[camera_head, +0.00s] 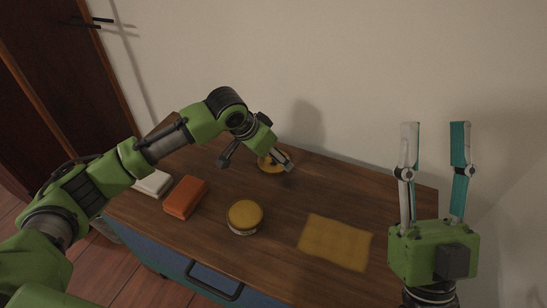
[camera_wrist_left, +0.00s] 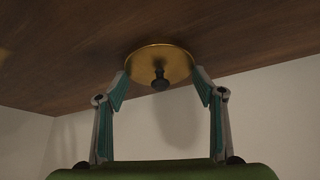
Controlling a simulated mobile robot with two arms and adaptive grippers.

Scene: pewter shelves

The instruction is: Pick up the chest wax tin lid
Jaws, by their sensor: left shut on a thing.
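The chest wax tin lid is a round gold disc (camera_wrist_left: 150,62) with a dark knob in its middle. In the head view the lid (camera_head: 271,166) is at the back of the chest top, partly hidden by my left gripper (camera_head: 256,165). In the left wrist view my left gripper (camera_wrist_left: 160,76) has its fingertips at opposite edges of the lid, shut on it. I cannot tell whether the lid touches the wood. The round tin with a yellow top (camera_head: 245,214) stands nearer the front. My right gripper (camera_head: 434,126) is open and empty, raised at the right.
An orange block (camera_head: 186,197) and a white block (camera_head: 153,183) lie on the left of the wooden chest top (camera_head: 205,238). A flat yellow cloth (camera_head: 336,242) lies on the right. The wall is close behind. A dark handle (camera_head: 214,282) sticks out from the blue front.

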